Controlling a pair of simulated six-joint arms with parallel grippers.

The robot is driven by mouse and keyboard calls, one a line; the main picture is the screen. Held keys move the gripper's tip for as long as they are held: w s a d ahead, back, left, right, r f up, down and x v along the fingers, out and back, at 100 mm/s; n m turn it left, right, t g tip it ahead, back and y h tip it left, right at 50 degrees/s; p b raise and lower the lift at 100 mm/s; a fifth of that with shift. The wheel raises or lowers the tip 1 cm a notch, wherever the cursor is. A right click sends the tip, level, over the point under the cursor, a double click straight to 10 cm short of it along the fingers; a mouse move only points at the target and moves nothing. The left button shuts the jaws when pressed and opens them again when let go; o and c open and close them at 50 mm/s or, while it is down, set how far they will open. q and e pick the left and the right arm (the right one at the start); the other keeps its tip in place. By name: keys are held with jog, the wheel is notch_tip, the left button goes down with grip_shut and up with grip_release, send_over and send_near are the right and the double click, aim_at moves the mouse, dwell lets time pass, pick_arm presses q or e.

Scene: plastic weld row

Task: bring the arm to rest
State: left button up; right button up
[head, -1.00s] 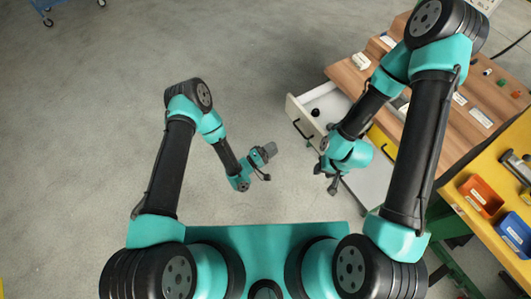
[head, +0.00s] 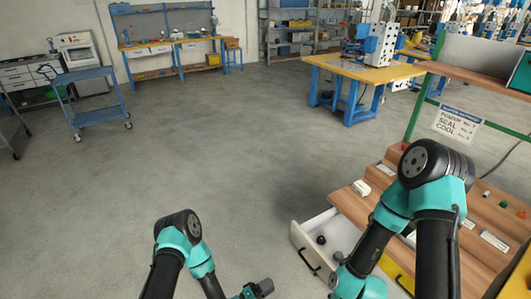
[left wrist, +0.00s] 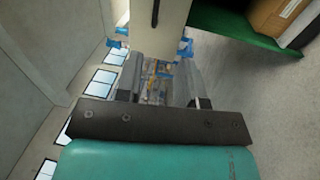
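My left arm comes up from the bottom edge of the head view. Its gripper (head: 260,289) is low in the picture, over the bare floor, left of the open drawer and apart from it. In the left wrist view its two fingers (left wrist: 158,85) stand apart with nothing held between them. My right arm (head: 436,215) is bent in front of the wooden workbench. Its gripper is outside the frame, below the bottom edge.
A white drawer (head: 299,237) stands pulled out from the wooden bench (head: 345,199), with dark round items (head: 320,240) inside. A sign (head: 457,124) hangs above the bench. A blue cart (head: 92,98) and a yellow-topped table (head: 345,71) stand farther off. The floor (head: 200,150) between is clear.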

pick_arm(q)
jog(key=a+r+m+g+y, duration=0.1)
jog(key=a+m+g+y, duration=0.25)
jog(key=a+y, duration=0.9)
jog(key=s+a+r+g, duration=0.5)
jog(key=s+a+r, duration=0.2)
jog(key=s+a, duration=0.4)
jog(key=shift+s+a+g+y, duration=0.15)
jog(key=shift+s+g+y, duration=0.25)
jog(key=shift+s, duration=0.3)
jog(key=shift+m, duration=0.25)
